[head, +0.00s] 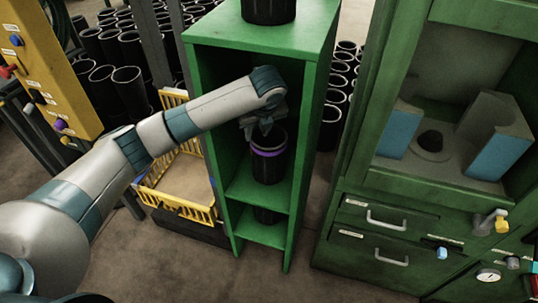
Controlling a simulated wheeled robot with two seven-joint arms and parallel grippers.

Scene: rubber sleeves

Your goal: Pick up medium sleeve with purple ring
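The black sleeve with a purple ring (268,168) stands upright on the middle shelf of the green rack (230,45). The purple band runs around it near its top. My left arm reaches in from the left, and my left gripper (264,128) points down at the sleeve's upper rim. The fingertips overlap the rim in the picture. I cannot tell whether they touch it or how far apart they are. The wrist hides part of the shelf behind. My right gripper is not in view.
A yellow basket (178,185) is left of the rack. A green machine (400,215) stands right. Many black sleeves (129,85) stand behind.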

